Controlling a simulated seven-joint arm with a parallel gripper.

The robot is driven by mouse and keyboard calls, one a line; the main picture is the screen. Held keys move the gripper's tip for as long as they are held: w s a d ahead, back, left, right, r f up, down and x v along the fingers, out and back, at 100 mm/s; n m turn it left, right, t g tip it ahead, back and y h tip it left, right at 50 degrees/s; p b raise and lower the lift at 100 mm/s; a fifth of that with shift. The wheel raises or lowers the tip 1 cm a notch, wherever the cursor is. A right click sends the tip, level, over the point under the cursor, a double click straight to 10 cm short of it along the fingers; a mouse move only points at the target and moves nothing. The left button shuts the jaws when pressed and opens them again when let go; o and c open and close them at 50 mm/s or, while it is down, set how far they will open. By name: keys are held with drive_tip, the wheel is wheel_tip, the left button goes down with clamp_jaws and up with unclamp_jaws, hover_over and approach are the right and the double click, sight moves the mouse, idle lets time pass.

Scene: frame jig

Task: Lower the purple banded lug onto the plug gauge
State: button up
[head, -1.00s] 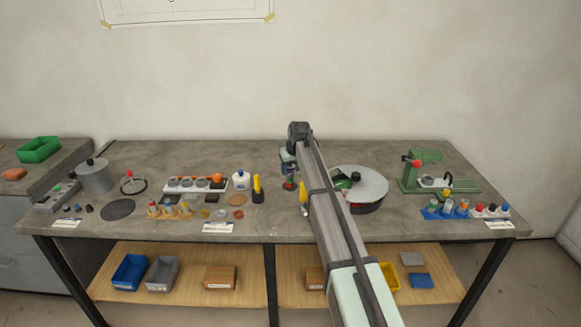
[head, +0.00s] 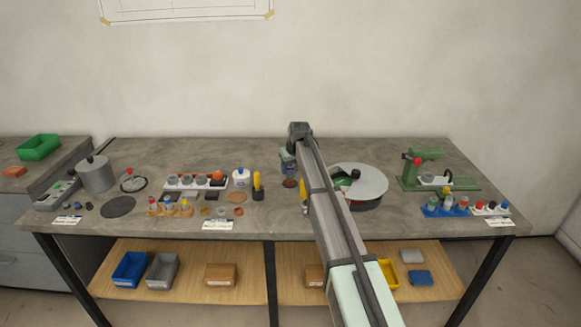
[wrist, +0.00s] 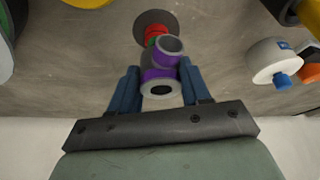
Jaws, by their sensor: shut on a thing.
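The purple banded lug (wrist: 160,76) is a grey piece with purple bands and round open ends, seen in the wrist view. My gripper (wrist: 158,84) is shut on it, with a blue finger on each side. Just beyond the lug, a red and green post on a round dark base (wrist: 152,20) stands on the bench; it looks like the plug gauge. The lug hides part of the post, and I cannot tell whether they touch. In the head view my gripper (head: 289,170) is above the red part (head: 290,184), and the lug is too small to make out.
A grey turntable-like disc (head: 365,182) is right of my arm. A green press (head: 425,170) is far right. Bare bench lies behind my gripper.

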drive_tip(key=shift+f, duration=0.3)
drive_tip(key=o, duration=1.3)
drive_tip(key=shift+r, duration=0.1)
wheel_tip(320, 180, up, 9)
idle(0.6)
idle(0.9)
